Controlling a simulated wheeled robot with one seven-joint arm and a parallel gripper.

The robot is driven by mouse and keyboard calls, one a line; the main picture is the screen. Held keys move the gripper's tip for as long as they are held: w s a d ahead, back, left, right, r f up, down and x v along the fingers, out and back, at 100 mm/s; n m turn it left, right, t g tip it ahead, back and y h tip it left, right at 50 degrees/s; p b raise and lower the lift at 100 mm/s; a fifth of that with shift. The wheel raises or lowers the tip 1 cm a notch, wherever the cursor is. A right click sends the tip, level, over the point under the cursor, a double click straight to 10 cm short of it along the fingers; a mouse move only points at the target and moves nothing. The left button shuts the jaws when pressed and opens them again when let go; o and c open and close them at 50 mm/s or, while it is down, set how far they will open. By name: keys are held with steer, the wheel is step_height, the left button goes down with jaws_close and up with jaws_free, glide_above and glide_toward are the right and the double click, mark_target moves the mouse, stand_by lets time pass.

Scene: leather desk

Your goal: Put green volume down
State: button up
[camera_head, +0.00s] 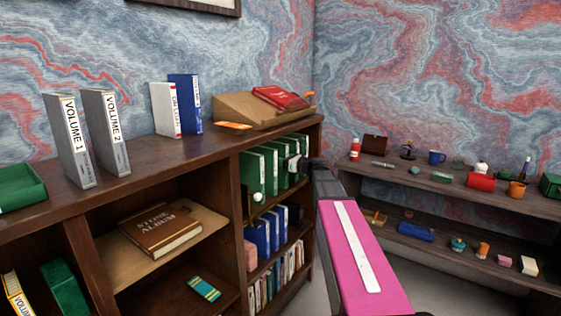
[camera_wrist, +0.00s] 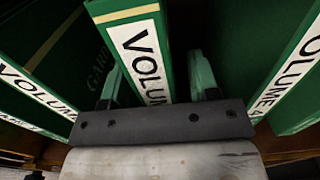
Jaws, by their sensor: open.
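Several green volumes with white labels stand upright in the upper right compartment of the wooden bookcase (camera_head: 218,140); one green volume (camera_head: 252,174) is at the left of the row. My gripper (camera_head: 291,164) reaches into this compartment at its right part. In the wrist view, my gripper (camera_wrist: 156,78) is open, with one finger on each side of the middle green volume (camera_wrist: 128,48), whose label reads "VOLU". I cannot tell whether the fingers touch it. The label's lower end is hidden behind the gripper body. Another green volume (camera_wrist: 285,75) stands to the right, and one (camera_wrist: 35,55) leans at the left.
Blue binders (camera_head: 262,236) stand on the shelf below. Grey volumes (camera_head: 72,140), a blue binder (camera_head: 186,103) and a slanted stand (camera_head: 240,109) with a red book (camera_head: 280,97) are on the bookcase top. A second shelf (camera_head: 440,184) with small objects is at the right.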

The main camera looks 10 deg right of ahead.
steer(key=v, duration=1.1)
steer(key=s+a+f+n+g+h, duration=0.2)
steer(key=s+a+f+n+g, duration=0.15)
steer(key=f, duration=0.35)
steer(key=s+a+f+n+g+h, duration=0.1)
steer(key=s+a+f+n+g, duration=0.15)
steer(key=f+n, duration=0.3)
steer(key=s+a+f+n+g+h, duration=0.2)
steer(key=s+a+f+n, duration=0.2)
steer(key=f, duration=0.3)
steer(key=s+d+f+n+g+h, duration=0.1)
steer(key=s+f+n+g+h, duration=0.3)
steer(key=s+f+n+h, duration=0.3)
steer(key=s+f+n, duration=0.5)
steer(key=s+n, duration=0.2)
steer(key=shift+s+d+f+g+h, duration=0.15)
steer(key=shift+s+f+g+h, duration=0.15)
steer(key=shift+g+h, duration=0.1)
